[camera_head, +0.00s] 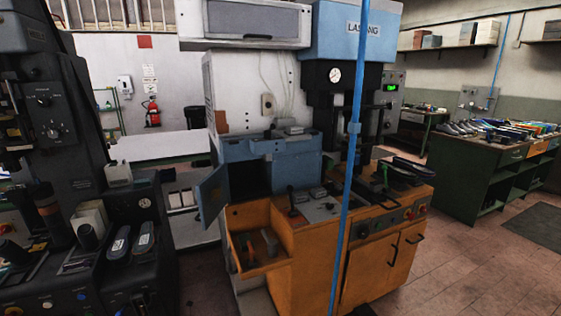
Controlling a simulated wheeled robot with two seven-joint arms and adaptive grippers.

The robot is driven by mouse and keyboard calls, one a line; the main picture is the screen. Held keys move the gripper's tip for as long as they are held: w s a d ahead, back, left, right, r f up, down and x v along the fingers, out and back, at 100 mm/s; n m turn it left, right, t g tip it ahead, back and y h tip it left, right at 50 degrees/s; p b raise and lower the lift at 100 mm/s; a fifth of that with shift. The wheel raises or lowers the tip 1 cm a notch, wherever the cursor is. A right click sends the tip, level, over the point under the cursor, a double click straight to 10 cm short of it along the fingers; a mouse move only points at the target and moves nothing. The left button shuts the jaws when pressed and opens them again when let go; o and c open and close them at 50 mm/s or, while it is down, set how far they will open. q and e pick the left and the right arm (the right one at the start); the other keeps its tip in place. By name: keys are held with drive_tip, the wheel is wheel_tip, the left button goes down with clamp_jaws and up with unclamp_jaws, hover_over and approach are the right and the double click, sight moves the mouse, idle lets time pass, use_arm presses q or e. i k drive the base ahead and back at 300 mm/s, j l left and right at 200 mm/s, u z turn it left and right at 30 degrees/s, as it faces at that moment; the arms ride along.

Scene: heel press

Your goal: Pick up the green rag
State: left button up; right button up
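I cannot make out a green rag for certain. A small, thin green item (384,173) shows on the work surface of the orange and blue press (300,222), but it is too small to identify. Neither of my grippers is in view.
The press stands in the middle, with a blue door (212,194) open and a blue vertical pole (348,170) in front. A dark machine (135,210) holding shoes stands at the left. A green bench (487,178) with shoes is at the right. The tiled floor (470,245) at right is clear.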

sight(243, 238)
drive_tip(key=i+j+z, duration=0.35)
drive_tip(key=j, duration=1.25)
drive_tip(key=k+j+z, duration=0.1)
drive_tip(key=j+z, duration=0.25)
drive_tip(key=j, duration=1.2)
